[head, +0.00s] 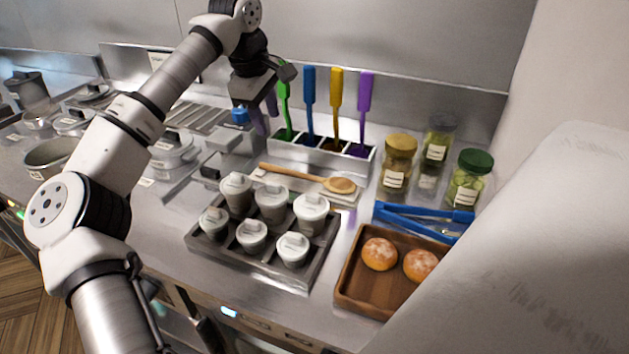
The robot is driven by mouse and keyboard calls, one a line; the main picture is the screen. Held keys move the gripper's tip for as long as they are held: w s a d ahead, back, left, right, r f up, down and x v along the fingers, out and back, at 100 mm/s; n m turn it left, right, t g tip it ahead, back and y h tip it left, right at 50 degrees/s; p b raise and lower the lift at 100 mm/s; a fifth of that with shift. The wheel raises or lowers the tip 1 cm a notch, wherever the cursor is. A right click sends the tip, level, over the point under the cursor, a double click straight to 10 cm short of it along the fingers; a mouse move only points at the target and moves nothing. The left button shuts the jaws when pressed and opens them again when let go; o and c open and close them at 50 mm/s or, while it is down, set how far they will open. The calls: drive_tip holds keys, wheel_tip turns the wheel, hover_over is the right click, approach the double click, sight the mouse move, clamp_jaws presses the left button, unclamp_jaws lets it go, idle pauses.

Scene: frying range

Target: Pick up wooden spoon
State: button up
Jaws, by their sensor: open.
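A wooden spoon (296,173) lies across a light board or cloth (310,191) in the middle of the counter. Its handle points to the left and its round bowl to the right. My gripper (257,122) hangs up and to the left of the spoon, in front of the left end of the utensil holder. It is open and apart from the spoon. Nothing shows between its fingers, which are partly dark and hard to make out.
A holder (318,154) with several coloured utensils stands behind the spoon. A tray (250,272) of lidded white cups is in front. Jars (397,165), blue tongs (425,220) and a wooden tray (358,299) with two round buns are to the right. Metal pans fill the left.

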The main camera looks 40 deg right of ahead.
drive_tip(key=p, duration=0.1)
hover_over(276, 167)
drive_tip(key=f, duration=0.7)
drive_tip(key=shift+s+a+f, duration=0.25)
drive_tip(key=shift+s+f, duration=0.15)
drive_tip(key=p+x, duration=0.1)
drive_tip(key=x, duration=0.1)
drive_tip(key=a+p+x, duration=0.1)
drive_tip(key=x, duration=0.1)
drive_tip(key=shift+w+f, duration=0.15)
drive_tip(key=shift+f, duration=0.05)
drive_tip(key=shift+d+f, duration=0.15)
drive_tip(key=shift+f, duration=0.45)
clamp_jaws()
